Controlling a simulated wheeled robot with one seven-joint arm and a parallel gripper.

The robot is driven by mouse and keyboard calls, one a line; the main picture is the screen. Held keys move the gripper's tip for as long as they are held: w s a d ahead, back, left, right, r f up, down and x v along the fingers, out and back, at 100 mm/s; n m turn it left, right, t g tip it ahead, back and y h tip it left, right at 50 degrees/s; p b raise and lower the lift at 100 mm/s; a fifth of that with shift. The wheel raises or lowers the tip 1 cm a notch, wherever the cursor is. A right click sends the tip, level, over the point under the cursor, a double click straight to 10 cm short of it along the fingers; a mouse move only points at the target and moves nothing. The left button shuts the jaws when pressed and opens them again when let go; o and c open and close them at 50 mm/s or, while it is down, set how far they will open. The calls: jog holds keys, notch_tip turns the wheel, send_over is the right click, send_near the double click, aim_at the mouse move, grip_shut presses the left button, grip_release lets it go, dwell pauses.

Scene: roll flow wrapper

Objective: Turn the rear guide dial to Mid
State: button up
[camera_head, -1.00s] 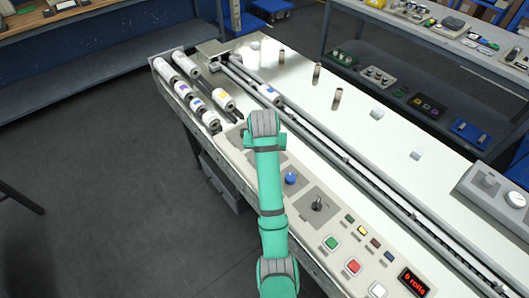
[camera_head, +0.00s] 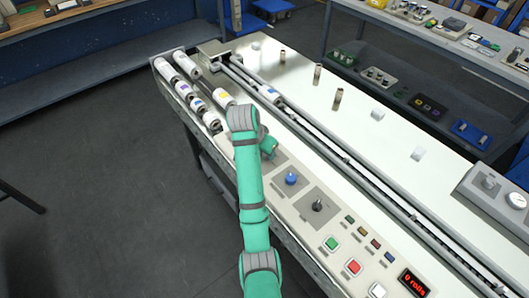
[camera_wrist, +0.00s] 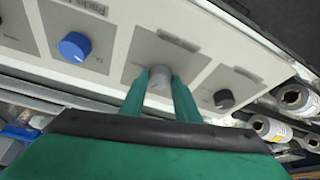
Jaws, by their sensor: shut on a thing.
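My gripper (camera_wrist: 160,88) is shut on a grey dial (camera_wrist: 161,73) in the wrist view, with one green finger on each side of it. The dial sits on a grey square plate, and the fingers hide part of it. A blue dial (camera_wrist: 75,47) is to its left and a black dial (camera_wrist: 224,98) to its right, both apart from my fingers. The printed labels are too blurred to read, so I cannot tell the dial's name or setting. In the head view my arm hides the grey dial, and the blue dial (camera_head: 291,179) shows beside my arm.
White rolls (camera_head: 185,91) lie at the machine's far left end. A black lever (camera_head: 318,205), a green button (camera_head: 331,243) and a red button (camera_head: 354,267) are on the near panel. Short brown posts (camera_head: 337,99) stand on the white top.

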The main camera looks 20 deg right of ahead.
jog(key=shift+s+d, duration=0.15)
jog(key=shift+d, duration=0.05)
jog(key=o, duration=1)
jog(key=shift+r, duration=0.1)
jog(key=shift+o, duration=0.2)
jog(key=shift+a, duration=0.1)
jog(key=shift+w+a+r, duration=0.15)
jog(key=shift+r, duration=0.25)
jog(key=shift+w+a+r, duration=0.15)
jog(key=shift+r, duration=0.25)
jog(key=shift+s+a+r, duration=0.35)
jog(key=shift+s+r, duration=0.05)
jog(key=shift+r, duration=0.25)
jog(key=v, duration=0.7)
jog(key=shift+s+r, duration=0.15)
jog(key=shift+r, duration=0.15)
jog(key=shift+d, duration=0.1)
